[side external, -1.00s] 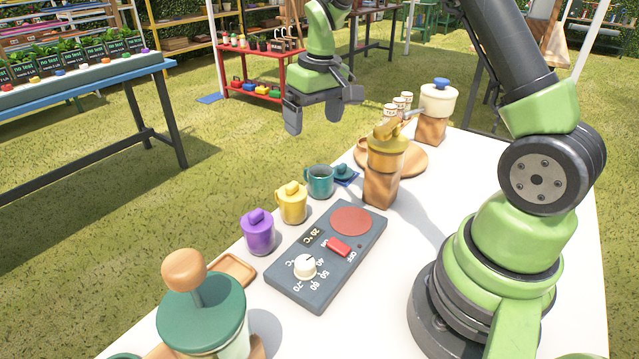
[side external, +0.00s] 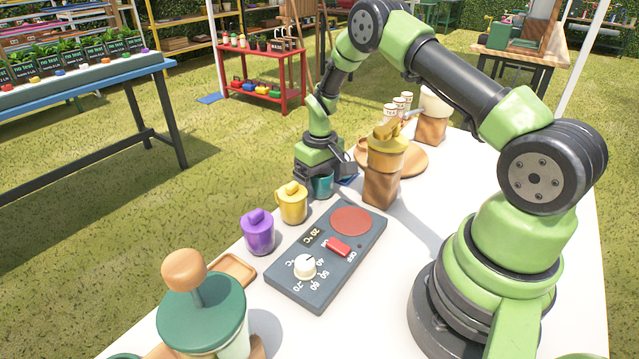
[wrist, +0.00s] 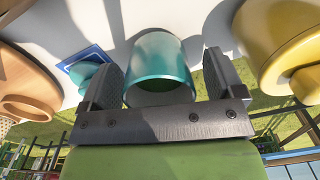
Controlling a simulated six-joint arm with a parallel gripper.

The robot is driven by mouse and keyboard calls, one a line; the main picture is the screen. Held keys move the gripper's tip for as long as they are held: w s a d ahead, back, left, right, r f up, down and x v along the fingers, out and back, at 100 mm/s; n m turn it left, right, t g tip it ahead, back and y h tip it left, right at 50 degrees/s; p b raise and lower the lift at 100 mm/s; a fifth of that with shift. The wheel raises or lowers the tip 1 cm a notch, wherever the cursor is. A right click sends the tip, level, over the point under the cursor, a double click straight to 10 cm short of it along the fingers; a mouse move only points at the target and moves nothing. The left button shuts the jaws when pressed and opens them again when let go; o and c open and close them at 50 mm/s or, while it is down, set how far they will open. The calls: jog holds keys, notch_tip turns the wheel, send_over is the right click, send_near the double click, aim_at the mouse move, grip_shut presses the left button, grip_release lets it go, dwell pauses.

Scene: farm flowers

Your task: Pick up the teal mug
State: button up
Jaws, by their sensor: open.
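The teal mug (side external: 322,186) stands on the white table in a row with a yellow mug and a purple mug. My gripper (side external: 318,190) is lowered at the mug and partly hides it in the side view. In the wrist view the teal mug (wrist: 160,68) lies between the two fingers of my gripper (wrist: 165,80). The jaws are open, with one finger on each side of the mug. A gap shows at the right finger; the left finger is very close to the mug, and I cannot tell if it touches.
The yellow mug (side external: 292,204) stands close beside my gripper, with the purple mug (side external: 258,233) beyond it. A grey hot plate (side external: 318,279) lies in front. A tall wooden-based gold pot (side external: 384,165) stands to the right. A blue mat (wrist: 88,62) lies beside the mug.

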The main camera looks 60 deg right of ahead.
jog(key=shift+f, duration=0.6)
jog(key=c, duration=1.1)
jog(key=shift+r, duration=0.1)
